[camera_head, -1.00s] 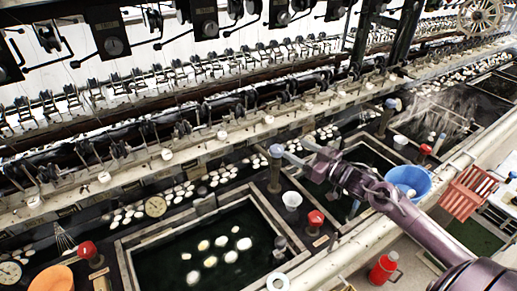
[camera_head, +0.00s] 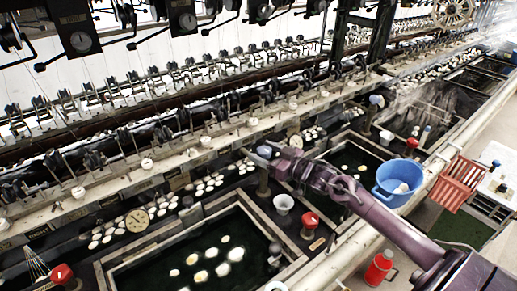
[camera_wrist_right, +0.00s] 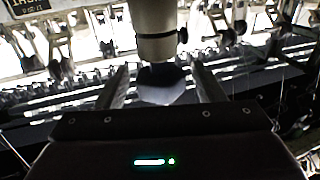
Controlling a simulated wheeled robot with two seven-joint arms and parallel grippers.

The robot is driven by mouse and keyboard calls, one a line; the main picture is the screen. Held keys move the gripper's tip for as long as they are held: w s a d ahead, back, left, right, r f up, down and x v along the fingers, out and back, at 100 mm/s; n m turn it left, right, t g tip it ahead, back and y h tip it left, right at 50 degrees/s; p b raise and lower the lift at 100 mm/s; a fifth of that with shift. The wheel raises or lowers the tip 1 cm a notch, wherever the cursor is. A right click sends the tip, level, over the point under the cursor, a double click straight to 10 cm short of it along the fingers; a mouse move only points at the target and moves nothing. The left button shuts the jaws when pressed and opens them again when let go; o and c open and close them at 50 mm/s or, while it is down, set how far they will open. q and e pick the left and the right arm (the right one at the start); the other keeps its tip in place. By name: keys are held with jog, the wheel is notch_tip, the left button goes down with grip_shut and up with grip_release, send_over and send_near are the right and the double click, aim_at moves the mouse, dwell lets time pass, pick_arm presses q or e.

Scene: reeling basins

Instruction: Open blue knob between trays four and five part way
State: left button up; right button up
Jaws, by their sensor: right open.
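The blue knob (camera_head: 264,152) sits on top of a dark upright post (camera_head: 263,182) between two basins, behind the near basin's right corner. My right gripper (camera_head: 262,156) is at the knob in the head view, reaching in from the right. In the right wrist view, the blue-grey knob (camera_wrist_right: 162,88) lies between the two spread fingers of my right gripper (camera_wrist_right: 160,72), with a pale collar and post above it in the picture. I see gaps on both sides, so the fingers look open around the knob. My left gripper is out of view.
A near basin (camera_head: 118,262) holds floating cocoons. A red knob (camera_head: 310,220) and a white cup (camera_head: 284,203) stand close to the post. A blue bucket (camera_head: 384,196), red slatted crate (camera_head: 460,183) and red can (camera_head: 379,268) are at the right. Another blue knob (camera_head: 376,99) is farther back.

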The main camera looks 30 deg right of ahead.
jog(key=shift+x, duration=1.15)
jog(key=c, duration=1)
